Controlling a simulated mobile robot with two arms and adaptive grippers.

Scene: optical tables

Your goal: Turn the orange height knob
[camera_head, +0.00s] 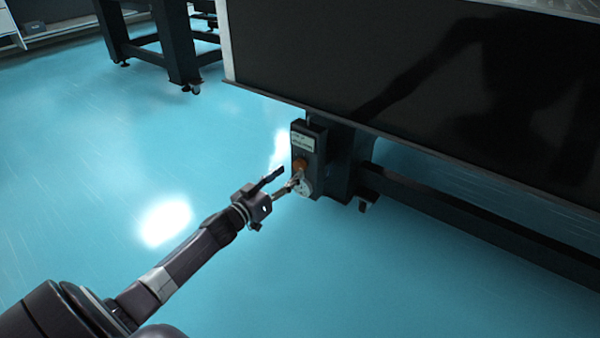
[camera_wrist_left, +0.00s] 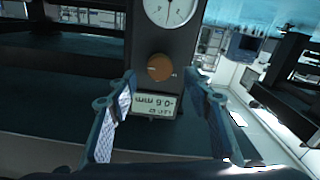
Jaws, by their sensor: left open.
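The orange height knob (camera_head: 299,164) is on the front of a dark control box (camera_head: 316,140) fixed to the table's leg. My left gripper (camera_head: 285,180) is open in front of the box, a little below the knob in the head view. In the wrist view, its two fingers (camera_wrist_left: 163,88) are spread apart and hold nothing. My right gripper is not in view.
A large dark optical table (camera_head: 400,70) overhangs the box, with a low crossbar (camera_head: 470,213) running right from its leg. Another table's dark frame (camera_head: 175,45) stands at the back left. The blue floor (camera_head: 100,170) left of the box is clear.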

